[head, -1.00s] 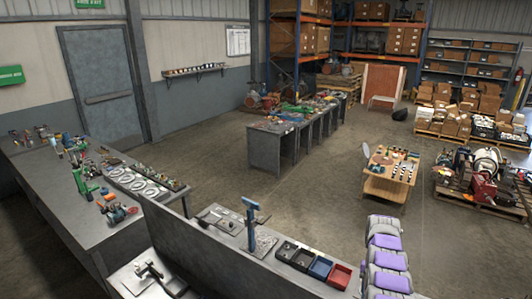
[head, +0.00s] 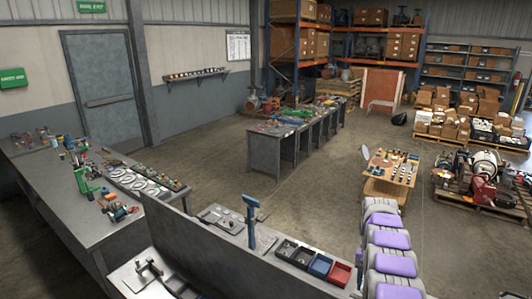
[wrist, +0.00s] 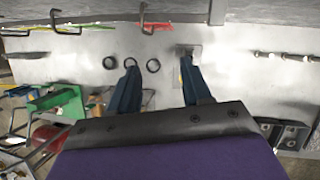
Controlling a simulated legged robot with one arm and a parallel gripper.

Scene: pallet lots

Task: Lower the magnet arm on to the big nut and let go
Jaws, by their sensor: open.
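In the head view a blue post with a crosswise head (head: 251,222), which looks like the magnet arm, stands upright on the bench behind the dark panel. In the wrist view my gripper (wrist: 158,78) is open over a pale metal surface, its two blue fingers spread apart and nothing clearly between them. My gripper is not visible in the head view.
Black, blue (head: 320,266) and red (head: 339,273) bins sit right of the post. The dark panel (head: 205,245) rises in front of it. In the wrist view, hooks (wrist: 67,22) project from the far panel, and a green part (wrist: 60,98) crowds the left.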

